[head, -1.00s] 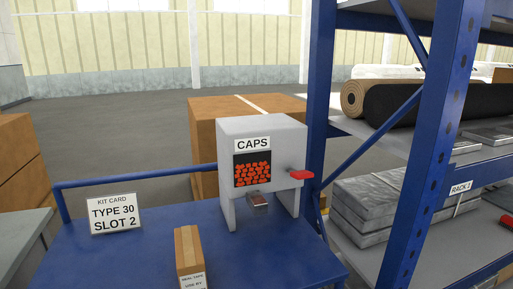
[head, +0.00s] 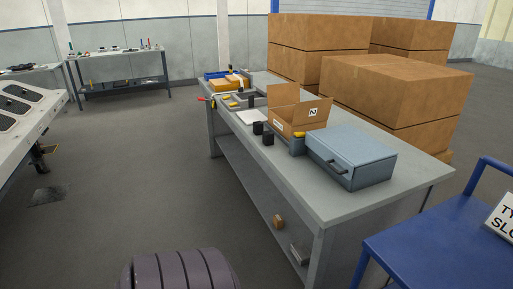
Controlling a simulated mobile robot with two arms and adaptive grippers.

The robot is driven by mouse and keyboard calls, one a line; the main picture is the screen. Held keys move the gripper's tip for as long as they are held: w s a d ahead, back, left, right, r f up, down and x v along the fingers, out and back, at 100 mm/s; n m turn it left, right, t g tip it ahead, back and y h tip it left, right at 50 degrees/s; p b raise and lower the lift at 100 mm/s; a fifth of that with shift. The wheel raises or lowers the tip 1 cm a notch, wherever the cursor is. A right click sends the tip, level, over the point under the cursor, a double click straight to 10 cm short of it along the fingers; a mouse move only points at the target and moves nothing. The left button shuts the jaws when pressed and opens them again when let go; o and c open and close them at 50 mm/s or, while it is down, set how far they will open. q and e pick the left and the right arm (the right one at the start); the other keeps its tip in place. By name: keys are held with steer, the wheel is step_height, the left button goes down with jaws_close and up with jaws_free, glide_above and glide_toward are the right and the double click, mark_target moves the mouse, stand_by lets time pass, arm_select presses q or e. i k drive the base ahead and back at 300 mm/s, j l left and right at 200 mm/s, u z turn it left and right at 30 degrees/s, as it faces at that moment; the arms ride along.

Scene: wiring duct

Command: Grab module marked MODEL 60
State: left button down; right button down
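No module with a readable MODEL 60 mark shows in the head view. Two small black blocks, one farther back (head: 258,128) and one nearer (head: 268,139), stand on the grey workbench (head: 345,208); I cannot read any mark on them. Neither of my grippers is in view. A dark ribbed part at the bottom edge looks like part of my own body.
A blue cart (head: 425,243) with a cut-off card (head: 503,215) stands right. Large boxes (head: 400,90) stand behind.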

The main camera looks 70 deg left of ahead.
mark_target(302, 254)
steer(key=u, duration=1.9)
steer(key=i+j+u, duration=0.2)
steer(key=u, duration=0.3)
steer(key=i+u, duration=0.5)
steer(key=i, duration=2.4)
steer(key=i+z, duration=0.4)
steer(key=i+j+z, duration=0.25)
steer(key=i+z, duration=0.15)
steer(key=i+j+z, duration=0.4)
steer(key=k+l, duration=0.05)
steer(key=l, duration=0.05)
